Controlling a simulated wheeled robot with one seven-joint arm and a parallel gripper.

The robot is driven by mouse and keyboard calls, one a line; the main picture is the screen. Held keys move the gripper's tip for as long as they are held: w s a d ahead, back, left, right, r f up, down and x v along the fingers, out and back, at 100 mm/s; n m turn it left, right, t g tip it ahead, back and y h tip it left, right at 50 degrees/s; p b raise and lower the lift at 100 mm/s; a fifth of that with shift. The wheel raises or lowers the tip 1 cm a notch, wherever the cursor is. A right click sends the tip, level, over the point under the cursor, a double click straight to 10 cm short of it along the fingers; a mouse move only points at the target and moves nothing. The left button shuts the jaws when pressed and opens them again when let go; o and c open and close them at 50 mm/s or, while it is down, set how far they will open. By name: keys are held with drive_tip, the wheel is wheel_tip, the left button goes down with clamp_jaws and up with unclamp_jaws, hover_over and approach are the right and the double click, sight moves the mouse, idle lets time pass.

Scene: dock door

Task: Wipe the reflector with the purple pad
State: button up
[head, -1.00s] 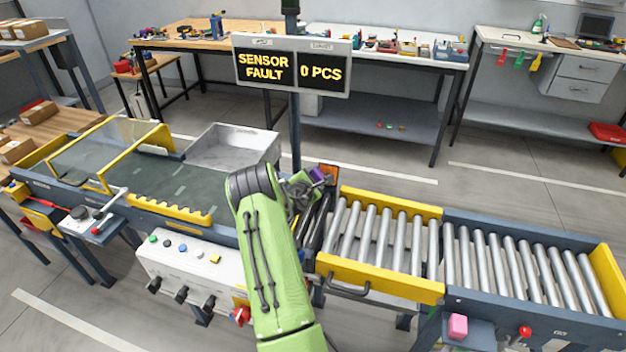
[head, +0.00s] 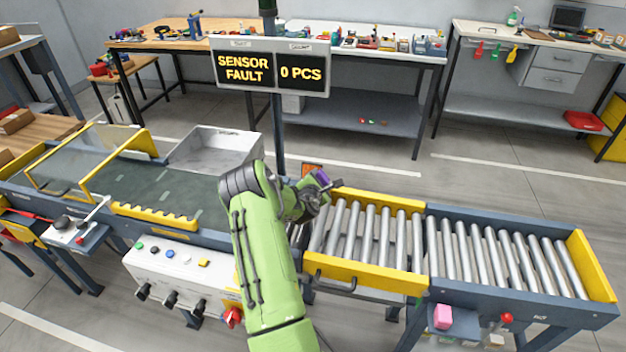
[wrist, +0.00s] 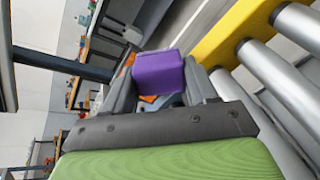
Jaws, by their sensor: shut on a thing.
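My gripper (head: 318,184) is shut on the purple pad (wrist: 158,72), which sticks out between the fingers. The pad also shows small in the head view (head: 323,177), above the near-left end of the roller conveyor. The orange-red reflector (head: 311,169) stands at the conveyor's far edge, just left of and behind the pad. In the wrist view, bits of orange (wrist: 149,98) show around the pad and fingers. The pad hides part of the reflector, and I cannot tell whether the two touch.
A display (head: 270,68) on a post reads "SENSOR FAULT" and "0 PCS". The yellow-railed roller conveyor (head: 370,240) lies right of my gripper, the belt with its guard (head: 85,160) left. A control box (head: 180,275) is in front. A pink block (head: 442,316) sits at lower right.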

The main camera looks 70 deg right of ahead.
drive_tip(key=shift+w+a+f+b, duration=0.15)
drive_tip(key=shift+w+b, duration=0.4)
drive_tip(key=shift+w, duration=0.65)
drive_tip(key=shift+w+a+b, duration=0.2)
drive_tip(key=shift+w+b, duration=0.15)
drive_tip(key=shift+w, duration=0.85)
drive_tip(key=shift+w+a+b, duration=0.2)
drive_tip(key=shift+w+b, duration=0.15)
drive_tip(key=shift+w, duration=0.8)
drive_tip(key=shift+r+p, duration=0.4)
drive_tip(key=shift+r, duration=0.15)
drive_tip(key=shift+s+d+f+p, duration=0.1)
drive_tip(key=shift+s+d+p, duration=0.2)
drive_tip(key=shift+s, duration=0.9)
drive_tip(key=shift+s+d+r+p, duration=0.15)
drive_tip(key=shift+s+p, duration=0.25)
drive_tip(key=shift+s, duration=0.75)
drive_tip(key=shift+s+d+f+p, duration=0.15)
drive_tip(key=shift+s+d+p, duration=0.2)
drive_tip(key=shift+s, duration=0.85)
drive_tip(key=shift+w+a+b, duration=0.2)
drive_tip(key=shift+w+b, duration=0.15)
drive_tip(key=shift+w, duration=0.85)
drive_tip(key=shift+w+a+b, duration=0.25)
drive_tip(key=shift+w+b, duration=0.1)
drive_tip(key=shift+w, duration=0.8)
drive_tip(key=shift+w+a+b, duration=0.2)
drive_tip(key=shift+w+b, duration=0.15)
drive_tip(key=shift+w, duration=0.85)
